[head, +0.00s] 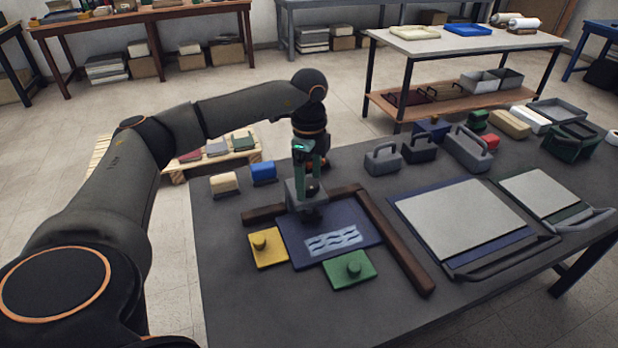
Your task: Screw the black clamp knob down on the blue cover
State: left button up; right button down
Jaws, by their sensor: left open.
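The blue cover (292,238) lies flat on the dark table, with a pale wavy pattern on its front part. A grey clamp block (297,195) stands at its back edge, with a dark foot (312,215) below it over the cover. I cannot tell whether the foot touches the cover. The black clamp knob (312,189) shows as a small dark shape on top of the block, partly hidden. My left gripper (310,178) points down with its teal fingers open on either side of the knob. The right gripper is not in view.
A brown wooden corner rail (405,250) borders the cover behind and right. Yellow (266,248) and green (350,270) knobbed plates lie at its left and front. Cream (224,183) and blue (263,172) blocks stand behind left. A large grey-topped board (462,220) lies right; handled boxes (383,160) stand behind.

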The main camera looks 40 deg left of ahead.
pick_arm(q)
jog(key=shift+c, duration=0.3)
jog(key=c, duration=1.3)
